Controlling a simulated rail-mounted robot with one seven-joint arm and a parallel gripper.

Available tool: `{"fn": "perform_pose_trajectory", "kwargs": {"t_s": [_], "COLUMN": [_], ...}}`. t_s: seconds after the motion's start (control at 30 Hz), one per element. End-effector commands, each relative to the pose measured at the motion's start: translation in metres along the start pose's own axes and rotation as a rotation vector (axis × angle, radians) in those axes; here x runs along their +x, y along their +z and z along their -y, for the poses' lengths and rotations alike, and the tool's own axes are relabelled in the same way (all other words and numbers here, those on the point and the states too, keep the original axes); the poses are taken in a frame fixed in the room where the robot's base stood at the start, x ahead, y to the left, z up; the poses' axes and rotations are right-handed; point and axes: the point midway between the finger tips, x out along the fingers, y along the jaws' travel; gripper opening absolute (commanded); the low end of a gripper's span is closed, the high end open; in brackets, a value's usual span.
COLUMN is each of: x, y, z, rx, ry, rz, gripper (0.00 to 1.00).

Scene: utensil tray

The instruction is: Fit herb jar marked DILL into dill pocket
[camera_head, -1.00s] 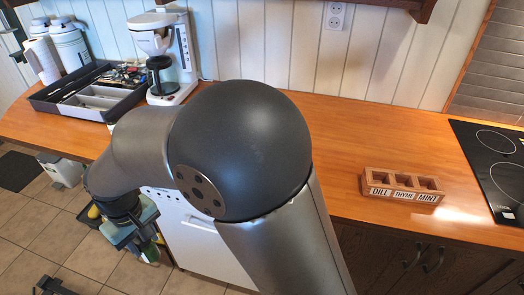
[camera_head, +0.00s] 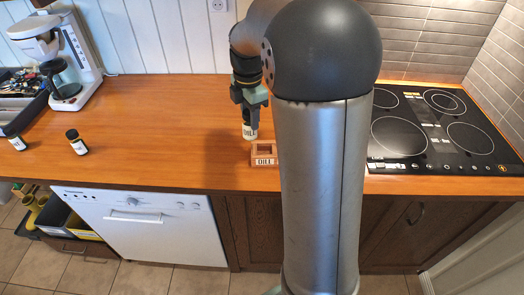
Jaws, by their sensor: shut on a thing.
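The herb jar (camera_head: 251,131), with a pale label reading DILL, hangs below my gripper (camera_head: 249,110). My gripper is shut on the jar and holds it roughly upright. A wooden rack (camera_head: 263,151) stands on the counter just below and to the right of the jar. Its front label DILL (camera_head: 265,161) marks the left pocket. The jar appears a little above and behind the rack's left end; whether it touches the rack I cannot tell. The rest of the rack is hidden behind my arm.
A coffee maker (camera_head: 70,60) and a utensil tray (camera_head: 22,118) are further left. A black cooktop (camera_head: 425,125) lies to the right. The counter's middle is clear.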

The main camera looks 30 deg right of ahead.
Motion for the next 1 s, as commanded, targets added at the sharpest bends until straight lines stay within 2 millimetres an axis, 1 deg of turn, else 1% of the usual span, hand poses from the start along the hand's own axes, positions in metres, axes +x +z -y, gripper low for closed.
{"fn": "perform_pose_trajectory", "kwargs": {"t_s": [0.03,0.1,0.2,0.27,0.4,0.5,0.67,0.83,0.9,1.0], "x": [-0.008,-0.011,-0.009,-0.001,0.027,0.041,0.057,0.08,0.085,0.087], "y": [0.015,0.028,0.037,0.039,0.038,0.038,0.038,0.038,0.038,0.038], "z": [0.004,0.009,0.012,0.013,0.014,0.013,0.013,0.013,0.013,0.013], "rx": [-0.024,-0.058,-0.086,-0.093,-0.095,-0.094,-0.094,-0.093,-0.093,-0.093], "ry": [0.002,0.001,-0.001,-0.004,-0.005,-0.004,-0.003,-0.003,-0.002,0.0], "rz": [0.0,-0.001,-0.002,-0.003,-0.003,-0.002,-0.002,-0.002,-0.001,-0.001], "gripper": [0.12,0.12,0.12,0.12,0.12,0.12,0.12,0.12,0.12,0.12]}}
